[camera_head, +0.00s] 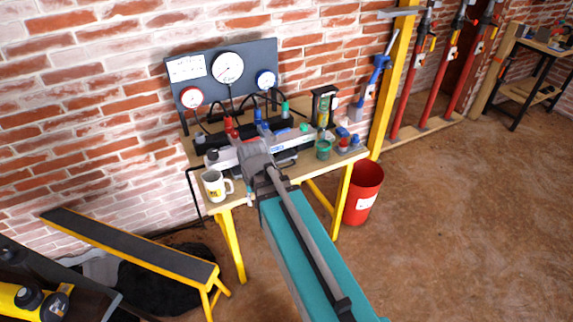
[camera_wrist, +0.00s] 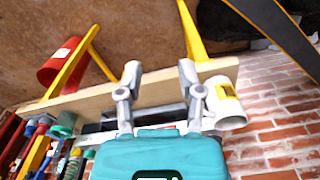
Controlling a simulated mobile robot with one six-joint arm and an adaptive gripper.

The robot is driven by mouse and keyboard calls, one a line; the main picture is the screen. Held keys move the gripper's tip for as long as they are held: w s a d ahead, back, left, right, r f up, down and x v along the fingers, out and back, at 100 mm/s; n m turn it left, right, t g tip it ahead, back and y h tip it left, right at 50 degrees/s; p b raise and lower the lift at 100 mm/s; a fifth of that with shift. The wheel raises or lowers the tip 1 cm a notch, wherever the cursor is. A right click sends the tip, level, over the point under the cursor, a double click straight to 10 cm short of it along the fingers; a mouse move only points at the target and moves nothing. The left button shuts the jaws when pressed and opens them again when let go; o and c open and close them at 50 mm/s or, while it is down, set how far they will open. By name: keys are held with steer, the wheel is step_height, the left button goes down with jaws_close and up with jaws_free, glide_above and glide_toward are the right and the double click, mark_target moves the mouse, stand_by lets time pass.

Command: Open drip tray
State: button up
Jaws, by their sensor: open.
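The drip tray is hard to make out. A dark, flat strip (camera_wrist: 160,112) between my fingers in the wrist view, behind the bench's front edge, may be its front; I cannot tell whether it is open. In the head view my arm covers much of this area. My gripper (camera_wrist: 160,74) is open, with its two grey fingers apart over the wooden bench's front edge and nothing seen held between them. Its fingers are largely hidden in the head view. The yellow-legged bench (camera_head: 320,165) carries a pale valve block (camera_head: 285,142) with red, blue and green fittings.
A white-and-yellow mug (camera_head: 214,186) stands close beside my gripper, also seen in the wrist view (camera_wrist: 226,104). Green and blue-red small items sit at the bench's right. A gauge panel (camera_head: 245,62) stands behind. A red bin (camera_head: 362,192) and a low yellow-framed bench (camera_head: 130,243) flank it.

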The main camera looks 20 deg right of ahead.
steer(key=w+d+m, duration=0.7)
steer(key=w+d, duration=0.2)
steer(key=w, duration=0.2)
steer(key=r+m+t+p, duration=0.1)
steer(key=m+t, duration=0.1)
steer(key=m, duration=0.6)
glide_above(287, 167)
steer(key=s, duration=0.2)
steer(key=shift+s+d+r, duration=0.1)
steer(key=shift+s+r, duration=0.05)
steer(key=f+b, duration=0.4)
steer(key=w+f+b, duration=0.1)
steer(key=f+b, duration=0.4)
steer(key=w+f+b, duration=0.1)
steer(key=f+b, duration=0.3)
steer(key=shift+w+f+b, duration=0.2)
steer(key=shift+f+b, duration=0.1)
steer(key=shift+c, duration=0.2)
jaws_close()
